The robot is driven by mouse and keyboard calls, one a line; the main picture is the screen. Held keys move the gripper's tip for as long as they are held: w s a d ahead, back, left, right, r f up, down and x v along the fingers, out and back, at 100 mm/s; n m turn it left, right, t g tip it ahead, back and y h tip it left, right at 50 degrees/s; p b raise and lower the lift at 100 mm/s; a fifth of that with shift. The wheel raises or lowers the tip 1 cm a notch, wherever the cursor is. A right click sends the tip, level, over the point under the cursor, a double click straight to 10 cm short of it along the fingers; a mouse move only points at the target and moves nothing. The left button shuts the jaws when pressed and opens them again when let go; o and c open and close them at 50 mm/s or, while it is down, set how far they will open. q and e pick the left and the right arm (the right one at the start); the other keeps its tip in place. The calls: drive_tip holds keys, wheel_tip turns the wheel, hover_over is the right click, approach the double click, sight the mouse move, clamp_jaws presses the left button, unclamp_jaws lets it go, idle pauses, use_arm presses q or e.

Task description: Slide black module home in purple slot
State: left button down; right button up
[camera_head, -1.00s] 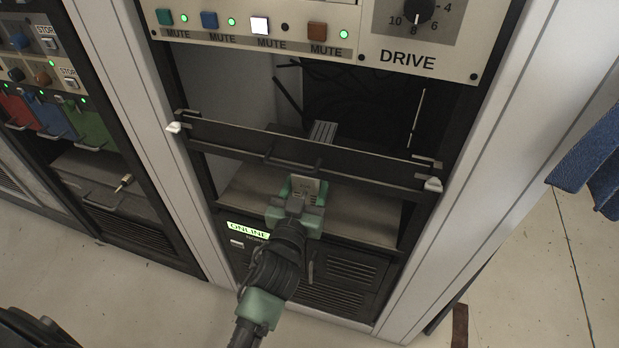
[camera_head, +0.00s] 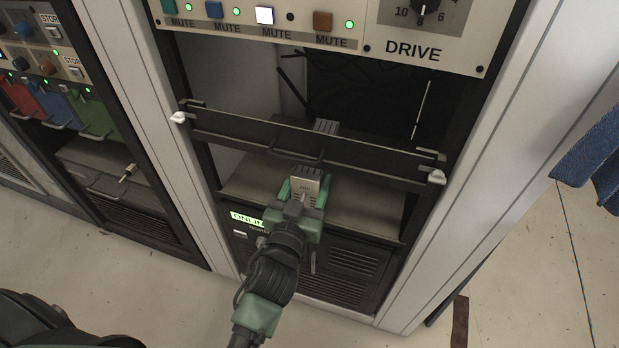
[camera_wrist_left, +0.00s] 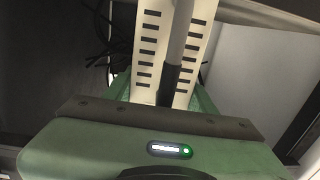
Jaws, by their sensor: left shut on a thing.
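My left gripper (camera_head: 304,192) is in front of the middle rack, just below a black bar. Its green fingers are shut on a pale vented piece (camera_head: 306,182) with dark fins at its top end. In the left wrist view the pale piece (camera_wrist_left: 147,52) shows rows of black slots, with a grey rod in front of it. The left gripper (camera_wrist_left: 160,105) shows there with a finger on each side. I cannot make out a black module as such, and no purple slot is visible. My right gripper is not in view.
The black bar (camera_head: 235,131) with a handle spans the rack opening. Below it is a grey shelf (camera_head: 365,205); dark cables hang behind. The left rack holds red, blue and green modules (camera_head: 95,117). Blue cloth (camera_head: 592,155) hangs at the right.

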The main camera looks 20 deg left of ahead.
use_arm(q)
drive_tip(key=shift+s+f, duration=0.15)
drive_tip(key=shift+s, duration=1.2)
drive_tip(key=shift+s+d+r, duration=0.1)
drive_tip(key=shift+s, duration=0.7)
drive_tip(key=shift+s+d+r, duration=0.1)
drive_tip(key=shift+s, duration=0.9)
drive_tip(key=shift+c, duration=2.1)
unclamp_jaws()
drive_tip(key=shift+f, duration=0.1)
drive_tip(key=s, duration=0.7)
drive_tip(key=shift+s+a+r+m, duration=0.2)
drive_tip(key=shift+s+a+m, duration=0.1)
drive_tip(key=shift+a+m, duration=0.1)
drive_tip(key=shift+f, duration=0.1)
